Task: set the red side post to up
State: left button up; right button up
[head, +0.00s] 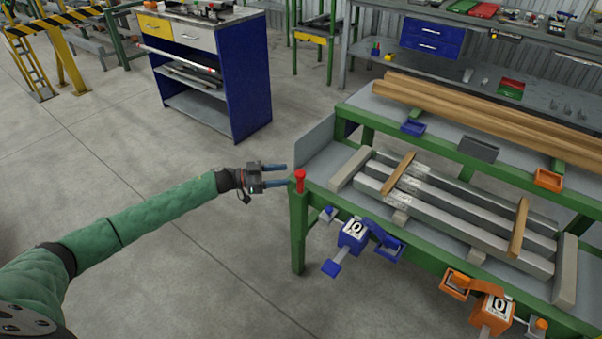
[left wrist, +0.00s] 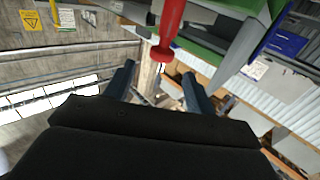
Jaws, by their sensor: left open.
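The red side post (head: 300,180) stands upright at the near left corner of the green-framed runout table (head: 298,230). It has a wider cap on top. My left gripper (head: 277,175) is level with the post and just left of it, fingers pointing at it, open with nothing between them. In the left wrist view the red post (left wrist: 170,30) shows at the top, above the gap between the open fingertips (left wrist: 160,72); it looks apart from both fingers. My right gripper is not in view.
A blue clamp unit (head: 352,236) and an orange one (head: 492,310) hang on the table's front side. Grey beams (head: 455,215) lie on the table with wooden strips across them. A blue cabinet (head: 240,85) stands behind. The floor left of the table is clear.

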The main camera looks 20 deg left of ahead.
aim_at(300, 172)
pick_arm(q)
jog(key=p+x, duration=0.1)
jog(key=x, duration=0.4)
jog(key=shift+w+d, duration=0.2)
jog(key=shift+d, duration=0.1)
jog(key=shift+w+d, duration=0.25)
jog(key=shift+d, duration=0.3)
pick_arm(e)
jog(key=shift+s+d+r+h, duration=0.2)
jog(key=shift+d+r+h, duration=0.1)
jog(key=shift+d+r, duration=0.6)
pick_arm(q)
grip_shut()
jog(key=shift+r, duration=0.1)
